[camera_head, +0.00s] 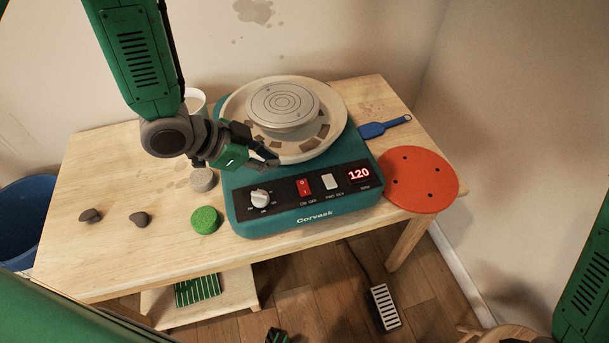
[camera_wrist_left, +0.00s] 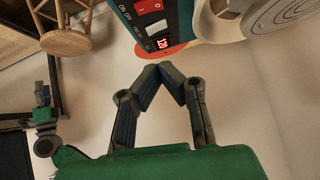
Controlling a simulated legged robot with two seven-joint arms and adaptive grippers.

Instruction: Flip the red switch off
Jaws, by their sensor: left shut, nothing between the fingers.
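The red switch (camera_head: 304,187) is on the dark front panel of the teal pottery wheel machine (camera_head: 243,225). It also shows at the top of the left wrist view (camera_wrist_left: 147,6). The panel's display (camera_head: 359,174) is lit and reads 120. My left gripper (camera_head: 272,159) is shut and empty, above the machine near the wheel pan, behind and left of the switch and apart from it. Its fingertips meet in the left wrist view (camera_wrist_left: 160,69). What looks like my right gripper (camera_head: 278,337) shows only partly at the bottom edge; its fingers are not clear.
A white button (camera_head: 330,182) is right of the switch, and a knob (camera_head: 260,198) is left. The pale wheel pan (camera_head: 230,108) rises behind. A red disc (camera_head: 420,180), a blue tool (camera_head: 373,130) and a green sponge (camera_head: 205,220) lie on the wooden table (camera_head: 90,255).

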